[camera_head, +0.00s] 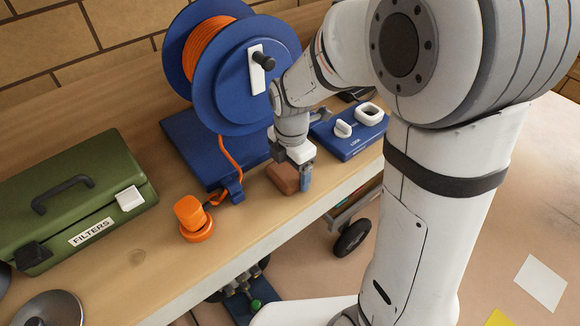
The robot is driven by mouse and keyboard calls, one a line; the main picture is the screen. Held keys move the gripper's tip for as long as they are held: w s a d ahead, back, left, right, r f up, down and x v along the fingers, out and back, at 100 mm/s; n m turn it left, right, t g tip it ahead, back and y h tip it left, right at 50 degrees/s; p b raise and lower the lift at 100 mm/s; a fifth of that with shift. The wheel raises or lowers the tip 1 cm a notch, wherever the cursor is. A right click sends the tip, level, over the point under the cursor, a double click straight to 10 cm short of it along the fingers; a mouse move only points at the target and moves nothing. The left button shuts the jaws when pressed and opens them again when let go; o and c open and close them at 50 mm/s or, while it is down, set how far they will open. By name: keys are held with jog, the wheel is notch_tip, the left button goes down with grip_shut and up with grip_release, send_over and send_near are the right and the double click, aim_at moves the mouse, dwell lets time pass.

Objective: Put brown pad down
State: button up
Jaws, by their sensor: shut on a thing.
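The brown pad (283,177) is a small reddish-brown block at the front part of the wooden bench, right of the orange plug. My gripper (305,178) points down at it and is shut on it. One finger shows on the pad's right side; the other finger is hidden. The pad is at or just above the bench top; I cannot tell whether it touches.
A blue cable reel (225,75) with orange cable stands behind. An orange plug (194,218) and a green filter box (70,205) are to the left. A blue box with white handles (350,132) is to the right. Bare bench (130,262) lies front left.

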aim_at(291, 168)
jog(key=shift+f, duration=0.15)
jog(key=o, duration=1)
jog(key=shift+c, duration=0.2)
notch_tip(291, 168, up, 12)
jog(key=r, duration=0.1)
jog(key=s+d+f+m+t, duration=0.1)
jog(key=s+d+m, duration=0.4)
jog(key=m, duration=0.7)
jog(key=s+d+f+m+t, duration=0.1)
jog(key=s+d+m, duration=0.5)
jog(key=m, duration=0.6)
jog(key=shift+s+m+t, duration=0.4)
jog(key=shift+s+t, duration=0.1)
jog(key=shift+s, duration=0.6)
